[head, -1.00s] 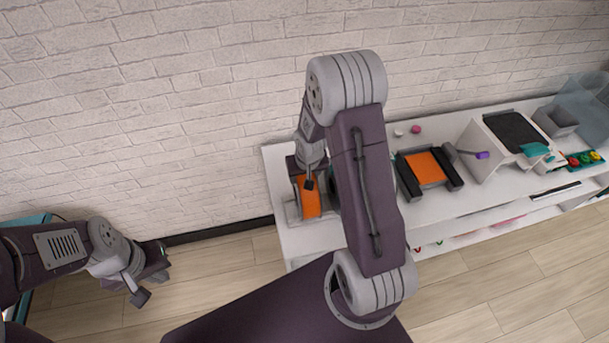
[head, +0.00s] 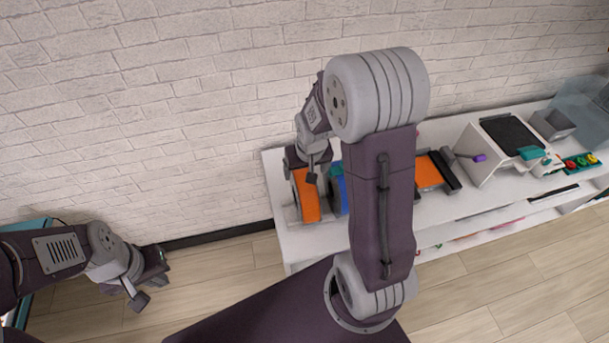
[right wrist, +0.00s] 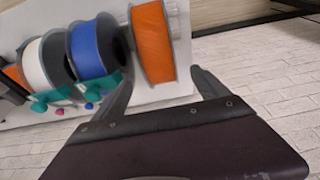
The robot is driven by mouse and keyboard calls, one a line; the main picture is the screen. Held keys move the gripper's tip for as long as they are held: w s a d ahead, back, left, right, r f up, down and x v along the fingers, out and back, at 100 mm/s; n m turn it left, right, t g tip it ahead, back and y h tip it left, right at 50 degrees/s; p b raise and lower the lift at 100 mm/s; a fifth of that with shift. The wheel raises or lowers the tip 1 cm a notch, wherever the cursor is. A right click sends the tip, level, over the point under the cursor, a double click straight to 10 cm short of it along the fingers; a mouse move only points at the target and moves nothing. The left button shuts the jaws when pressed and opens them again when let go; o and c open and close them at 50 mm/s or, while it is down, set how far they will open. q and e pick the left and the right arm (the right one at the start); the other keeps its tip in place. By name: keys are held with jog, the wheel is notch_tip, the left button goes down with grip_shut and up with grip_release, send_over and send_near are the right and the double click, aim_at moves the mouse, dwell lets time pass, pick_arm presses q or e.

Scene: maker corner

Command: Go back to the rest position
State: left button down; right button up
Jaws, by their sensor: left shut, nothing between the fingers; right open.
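My right arm reaches up over the white bench. Its gripper (head: 301,169) is at the bench's left end, just above an orange spool (head: 306,197). In the right wrist view its two fingers (right wrist: 163,88) are spread, with the orange spool (right wrist: 154,45) seen beyond the gap; nothing is held. My left gripper (head: 150,286) hangs low at the left, over the floor and away from the bench, shut and empty.
Beside the orange spool stand a blue spool (right wrist: 94,46) and a white spool (right wrist: 47,64). The white bench (head: 465,207) also carries a grey-white machine (head: 501,146) and a bin (head: 553,124). A brick wall (head: 190,110) stands behind. The floor (head: 225,262) left of the bench is clear.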

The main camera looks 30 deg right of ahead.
jog(key=shift+s+r, duration=0.1)
jog(key=shift+r, duration=0.2)
jog(key=shift+w+a+n+b, duration=0.15)
jog(key=shift+a+b, duration=0.2)
jog(key=shift+a, duration=0.15)
jog(key=shift+w+a+n+b, duration=0.1)
jog(key=shift+a+n+b, duration=0.05)
jog(key=shift+a+b, duration=0.25)
jog(key=s+a+f+n+g+y+b, duration=0.1)
jog(key=s+a, duration=0.4)
jog(key=s, duration=0.7)
jog(key=shift+s+a+f+n+g, duration=0.25)
jog(key=shift+f+n+g, duration=0.15)
jog(key=shift+f+g, duration=0.2)
jog(key=shift+s, duration=0.1)
jog(key=shift+d, duration=0.1)
